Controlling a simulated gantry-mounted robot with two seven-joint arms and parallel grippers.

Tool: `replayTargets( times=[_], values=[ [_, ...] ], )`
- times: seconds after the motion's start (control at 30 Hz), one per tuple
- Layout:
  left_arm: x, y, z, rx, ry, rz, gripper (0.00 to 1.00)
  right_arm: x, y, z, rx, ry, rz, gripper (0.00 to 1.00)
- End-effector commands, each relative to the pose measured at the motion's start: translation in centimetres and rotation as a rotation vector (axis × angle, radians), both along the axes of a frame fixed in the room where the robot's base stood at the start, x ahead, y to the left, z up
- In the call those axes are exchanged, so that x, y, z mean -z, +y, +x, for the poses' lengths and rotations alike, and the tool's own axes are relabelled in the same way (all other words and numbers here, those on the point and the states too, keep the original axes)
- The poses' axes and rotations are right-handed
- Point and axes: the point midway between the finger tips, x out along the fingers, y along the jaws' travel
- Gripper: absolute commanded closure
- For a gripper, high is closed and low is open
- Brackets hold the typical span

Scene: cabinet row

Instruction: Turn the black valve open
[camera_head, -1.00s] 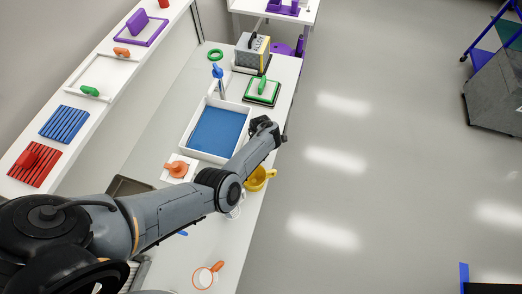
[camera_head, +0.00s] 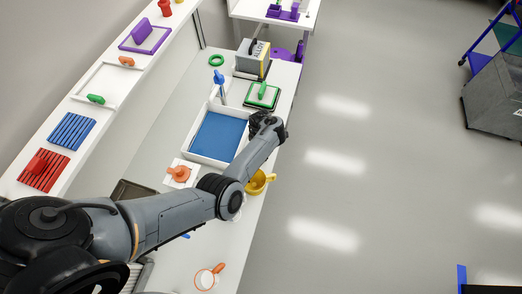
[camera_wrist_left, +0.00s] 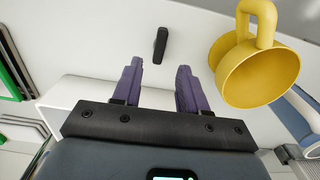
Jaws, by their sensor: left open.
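The black valve shows in the left wrist view as a small upright black handle (camera_wrist_left: 160,45) on a white surface. My left gripper (camera_wrist_left: 157,80) has its two purple fingers apart, with nothing between them. The handle lies beyond the fingertips, roughly in line with the gap, and appears apart from them. In the head view my left gripper (camera_head: 265,124) is at the counter's right edge, beside the blue-bottomed sink (camera_head: 187,151). The handle cannot be made out there. My right gripper is not in view.
A yellow cup (camera_wrist_left: 262,75) is close to the right finger in the wrist view; in the head view it sits at the counter edge. A green-framed pad (camera_head: 262,95) and a grey box (camera_head: 252,57) stand farther back.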

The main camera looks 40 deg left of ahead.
Motion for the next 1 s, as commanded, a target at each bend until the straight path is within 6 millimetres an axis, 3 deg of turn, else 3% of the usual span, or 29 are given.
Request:
replayTargets(
  times=[0.1, 0.3, 0.83, 1.0],
  values=[
    [-2.1, 0.0, 0.0, 0.0, -0.002, 0.001, 0.57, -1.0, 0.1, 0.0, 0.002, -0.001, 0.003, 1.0],
    [-3.6, 0.0, 0.0, 0.001, -0.001, 0.0, 0.57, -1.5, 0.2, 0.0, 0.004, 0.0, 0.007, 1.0],
    [-3.9, 0.0, 0.0, 0.001, -0.001, 0.0, 0.57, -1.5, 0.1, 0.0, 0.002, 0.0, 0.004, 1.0],
    [-3.6, 1.1, -0.5, 0.053, -0.022, 0.019, 0.57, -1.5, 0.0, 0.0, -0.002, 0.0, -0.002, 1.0]
  ],
)
